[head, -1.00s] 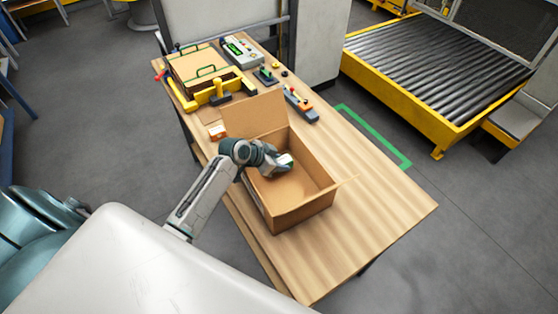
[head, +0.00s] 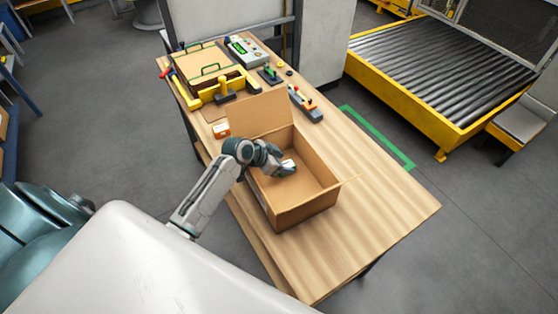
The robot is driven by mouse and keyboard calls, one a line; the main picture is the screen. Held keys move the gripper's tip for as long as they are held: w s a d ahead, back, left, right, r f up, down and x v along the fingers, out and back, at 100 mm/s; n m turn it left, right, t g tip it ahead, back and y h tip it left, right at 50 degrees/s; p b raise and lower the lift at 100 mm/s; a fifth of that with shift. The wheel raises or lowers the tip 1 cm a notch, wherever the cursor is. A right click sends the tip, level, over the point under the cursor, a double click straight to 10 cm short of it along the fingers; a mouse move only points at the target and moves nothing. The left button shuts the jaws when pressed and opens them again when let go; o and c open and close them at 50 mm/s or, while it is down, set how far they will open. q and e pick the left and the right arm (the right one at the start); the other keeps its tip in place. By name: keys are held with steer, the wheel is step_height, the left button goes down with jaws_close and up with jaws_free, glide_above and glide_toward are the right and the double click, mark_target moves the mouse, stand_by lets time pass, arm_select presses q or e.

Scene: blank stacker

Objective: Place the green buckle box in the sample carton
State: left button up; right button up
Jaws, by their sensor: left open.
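The sample carton (head: 307,212) is an open brown cardboard box on the wooden table, with a flap raised at its back. My left gripper (head: 289,168) is inside the carton's opening, over its left part, and is open. A small pale box (head: 289,163), whitish with perhaps a green tint, shows at its fingertips. It may be the green buckle box. My fingers partly hide it, and I cannot tell whether it touches the carton floor. My right gripper is not in view.
A small orange and white box (head: 221,130) lies left of the carton. A yellow-edged fixture (head: 222,88), a grey device with a green screen (head: 246,50) and a grey switch strip (head: 306,104) stand behind. The table's right part (head: 385,200) is clear.

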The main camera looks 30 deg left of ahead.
arm_select(q)
steer(key=shift+s, duration=0.1)
steer(key=shift+r+p, duration=0.4)
steer(key=shift+p, duration=0.15)
steer(key=shift+s+a+r+b, duration=0.25)
steer(key=shift+a+b, duration=0.1)
steer(key=shift+b, duration=0.2)
steer(key=b+v, duration=0.2)
steer(key=v, duration=0.8)
steer(key=shift+r, duration=0.4)
steer(key=shift+s+a+f, duration=0.1)
